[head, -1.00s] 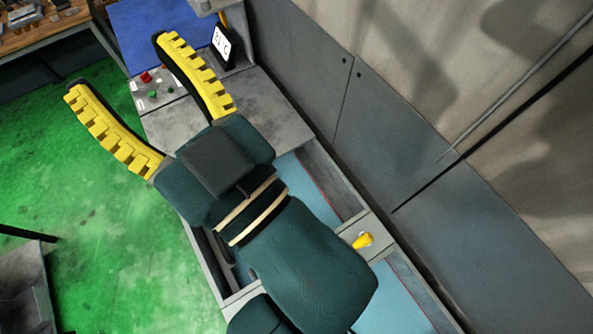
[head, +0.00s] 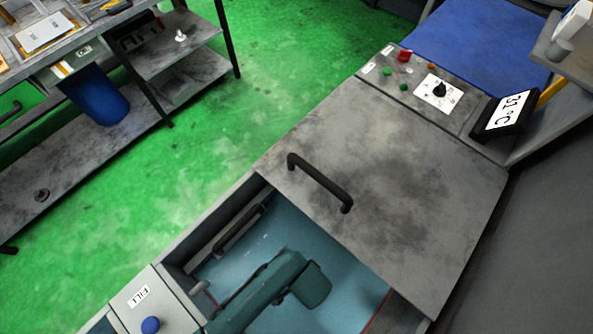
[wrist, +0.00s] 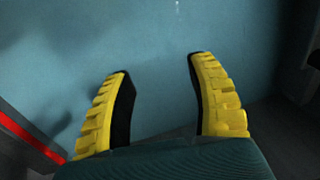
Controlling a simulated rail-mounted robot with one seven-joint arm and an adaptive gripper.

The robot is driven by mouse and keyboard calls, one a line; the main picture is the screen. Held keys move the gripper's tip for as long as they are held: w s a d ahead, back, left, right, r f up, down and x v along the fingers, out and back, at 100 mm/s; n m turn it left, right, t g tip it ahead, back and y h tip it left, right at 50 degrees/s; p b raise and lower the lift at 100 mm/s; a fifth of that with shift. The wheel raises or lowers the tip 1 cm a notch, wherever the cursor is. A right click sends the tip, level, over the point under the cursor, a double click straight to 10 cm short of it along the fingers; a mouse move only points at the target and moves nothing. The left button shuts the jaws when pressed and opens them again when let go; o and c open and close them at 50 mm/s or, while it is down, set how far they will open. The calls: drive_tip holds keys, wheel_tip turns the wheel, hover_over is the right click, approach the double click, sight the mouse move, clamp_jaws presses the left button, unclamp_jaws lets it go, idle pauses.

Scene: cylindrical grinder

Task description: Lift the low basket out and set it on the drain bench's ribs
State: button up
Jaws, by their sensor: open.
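My gripper (wrist: 158,65) is open and empty in the wrist view. Its two yellow ribbed fingers are spread before a plain blue surface (wrist: 160,30), with a red line (wrist: 30,130) at the left edge. In the head view my dark green arm reaches over a tank with a blue interior (head: 335,255); the gripper itself does not show there. I cannot make out the low basket in either view, and I cannot identify the drain bench's ribs.
A grey lid (head: 400,190) with a black handle (head: 320,185) covers the tank's far part. Behind it are a button panel (head: 425,85) and a temperature display (head: 505,112). A FILL panel (head: 140,297) is at lower left. Shelving (head: 180,50) with a blue bin (head: 97,100) stands across the green floor.

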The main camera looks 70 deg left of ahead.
drive_tip(key=shift+g, duration=0.3)
drive_tip(key=s+b+x, duration=0.1)
drive_tip(key=b+x, duration=0.1)
drive_tip(key=x, duration=0.4)
drive_tip(key=b+x, duration=0.1)
drive_tip(key=x, duration=0.5)
drive_tip(key=s+d+b+x, duration=0.1)
drive_tip(key=b+x, duration=0.1)
drive_tip(key=x, duration=0.4)
drive_tip(key=shift+s+a+f+b, duration=0.1)
drive_tip(key=shift+s+f+b, duration=0.2)
drive_tip(key=shift+f+b, duration=0.05)
drive_tip(key=shift+r, duration=0.1)
clamp_jaws()
